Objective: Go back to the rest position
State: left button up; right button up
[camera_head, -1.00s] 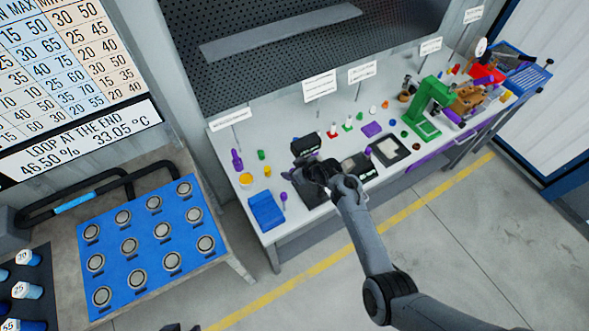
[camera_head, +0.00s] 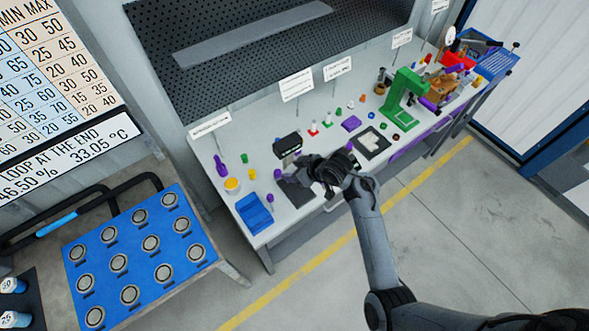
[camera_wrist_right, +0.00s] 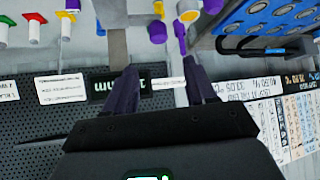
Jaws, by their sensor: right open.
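My right gripper (camera_head: 292,172) is dark and hangs over the front part of the grey workbench (camera_head: 240,170), with its arm coming from the lower right. In the right wrist view its two fingers stand apart with nothing between them, and the gripper shows there too (camera_wrist_right: 163,85). Beyond the fingers that view shows a black device with a display (camera_wrist_right: 118,86), several white labels and the pegboard. In the head view the gripper covers part of the bench top and a dark item below it. My left gripper does not show.
A blue bin (camera_head: 254,214) sits at the bench's left front corner. A black device (camera_head: 287,145), a black-framed tray (camera_head: 371,141) and a green press (camera_head: 404,98) stand on the bench. A blue board with round metal parts (camera_head: 140,255) lies at left. The floor in front is clear.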

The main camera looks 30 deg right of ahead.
jog(key=shift+s, duration=0.15)
dwell(0.3)
jog(key=s+f+g+p, duration=0.1)
jog(key=s+f+g, duration=0.1)
jog(key=s+f, duration=0.55)
jog(key=s+d+g+h+p, duration=0.1)
jog(key=s+h+p, duration=0.15)
jog(key=s, duration=1.15)
jog(key=s+r+m, duration=0.1)
jog(key=s+r, duration=0.3)
jog(key=r, duration=0.3)
jog(key=s+a+r+m+g+h, duration=0.1)
jog(key=s+r+m, duration=0.1)
jog(key=s+r, duration=0.3)
jog(key=shift+s+a+r, duration=0.25)
jog(key=shift+a+r, duration=0.05)
jog(key=shift+r, duration=1.1)
